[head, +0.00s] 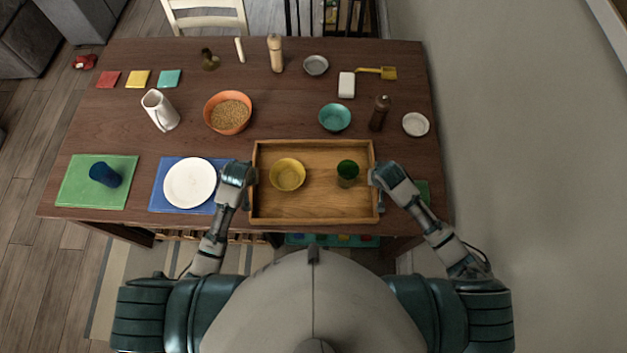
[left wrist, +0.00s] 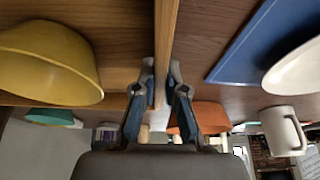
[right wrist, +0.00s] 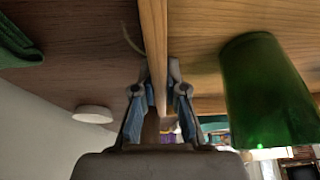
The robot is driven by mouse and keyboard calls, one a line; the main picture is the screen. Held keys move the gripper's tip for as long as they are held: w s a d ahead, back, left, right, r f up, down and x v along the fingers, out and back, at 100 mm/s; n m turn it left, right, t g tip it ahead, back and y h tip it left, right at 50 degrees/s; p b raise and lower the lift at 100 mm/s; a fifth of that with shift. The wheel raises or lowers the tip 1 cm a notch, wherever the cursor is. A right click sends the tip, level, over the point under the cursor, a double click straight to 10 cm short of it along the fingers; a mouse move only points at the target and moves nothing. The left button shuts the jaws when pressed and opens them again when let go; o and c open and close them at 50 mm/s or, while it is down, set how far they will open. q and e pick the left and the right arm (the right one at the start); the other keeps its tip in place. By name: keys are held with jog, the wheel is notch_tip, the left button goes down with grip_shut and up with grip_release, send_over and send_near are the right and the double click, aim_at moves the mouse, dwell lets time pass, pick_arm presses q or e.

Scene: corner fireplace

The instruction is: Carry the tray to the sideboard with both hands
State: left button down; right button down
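The wooden tray (head: 312,211) is at the front edge of the table, level as far as I can tell. It holds a yellow bowl (head: 287,175) on its left and a green cup (head: 347,173) on its right. My left gripper (head: 241,178) is at the tray's left side; in the left wrist view its fingers (left wrist: 163,85) close on both faces of the side wall. My right gripper (head: 378,180) is at the right side; in the right wrist view its fingers (right wrist: 160,85) close on that wall. I cannot tell whether the tray touches the table.
A white plate (head: 190,183) on a blue mat (head: 160,202) lies close left of my left gripper. An orange bowl (head: 229,118), teal bowl (head: 335,117) and brown mill (head: 379,112) stand behind the tray. A wall (head: 520,150) runs along the right. Open floor (head: 40,280) lies left.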

pick_arm(q)
jog(key=shift+a, duration=0.1)
pick_arm(e)
jog(key=shift+a, duration=0.1)
